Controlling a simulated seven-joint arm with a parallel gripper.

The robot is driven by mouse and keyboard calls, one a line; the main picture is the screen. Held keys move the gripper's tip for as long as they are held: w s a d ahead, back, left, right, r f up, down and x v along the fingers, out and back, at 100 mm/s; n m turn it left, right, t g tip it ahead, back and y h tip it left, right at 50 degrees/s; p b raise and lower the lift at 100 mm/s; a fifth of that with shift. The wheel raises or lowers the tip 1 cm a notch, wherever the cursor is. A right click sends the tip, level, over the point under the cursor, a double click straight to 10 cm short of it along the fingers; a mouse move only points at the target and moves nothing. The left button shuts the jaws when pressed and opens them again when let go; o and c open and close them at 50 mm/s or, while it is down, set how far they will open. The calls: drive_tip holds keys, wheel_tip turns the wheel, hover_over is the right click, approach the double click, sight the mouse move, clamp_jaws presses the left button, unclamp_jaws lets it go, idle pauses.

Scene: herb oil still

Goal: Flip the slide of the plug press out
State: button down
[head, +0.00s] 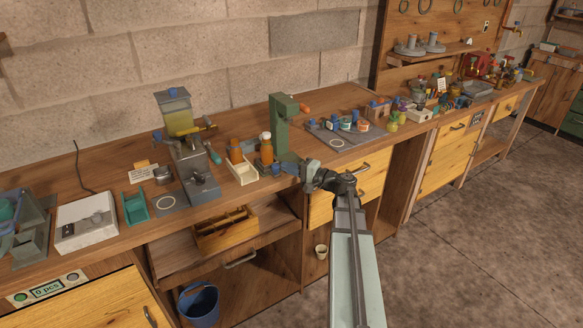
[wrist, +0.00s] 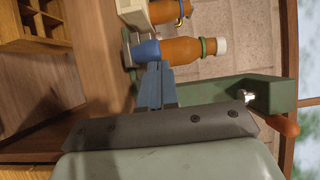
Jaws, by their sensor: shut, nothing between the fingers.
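The plug press is the green upright frame (head: 283,128) on the bench, with an orange handle (head: 304,107) at its top. A small grey part (wrist: 127,48) with a blue piece (wrist: 146,50) shows just beyond the fingertips; I cannot tell for sure whether this is the slide. My gripper (wrist: 154,68) is shut and empty, low beside the press at the bench's front edge.
Orange bottles (head: 266,149) and a cream tray (head: 241,170) stand left of the press. A grey mat (head: 350,137) with small jars lies to its right. Below the bench is an open shelf with a wooden divided box (head: 226,230). Bare bench top lies behind the press.

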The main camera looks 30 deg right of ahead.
drive_tip(key=shift+a, duration=0.3)
drive_tip(key=s+d, duration=0.9)
drive_tip(key=shift+s+d, duration=0.2)
drive_tip(key=shift+s, duration=0.15)
drive_tip(key=shift+d, duration=0.1)
idle(0.4)
drive_tip(key=s+a+f+n+g+h, duration=0.15)
drive_tip(key=s+f+g, duration=0.25)
drive_tip(key=f, duration=0.6)
drive_tip(key=s+a+f+g+h, duration=0.25)
drive_tip(key=s+f+g, duration=0.2)
drive_tip(key=f, duration=0.45)
drive_tip(key=s+a+f+g+h, duration=0.15)
drive_tip(key=s+f+g, duration=0.25)
drive_tip(key=f, duration=0.6)
drive_tip(key=s+a+f+n+g+h, duration=0.1)
drive_tip(key=s+a+f+n+g, duration=0.2)
drive_tip(key=s+a+f, duration=0.3)
drive_tip(key=s+a+f+n+g+h, duration=0.1)
drive_tip(key=s+a+f+n+g, duration=0.2)
drive_tip(key=s+a+f, duration=0.4)
drive_tip(key=s+a+f+n+g+h, duration=0.1)
drive_tip(key=s+a+f+n+g, duration=0.3)
drive_tip(key=a, duration=1.5)
drive_tip(key=s+f, duration=0.3)
drive_tip(key=s, duration=0.3)
drive_tip(key=shift+f, duration=0.15)
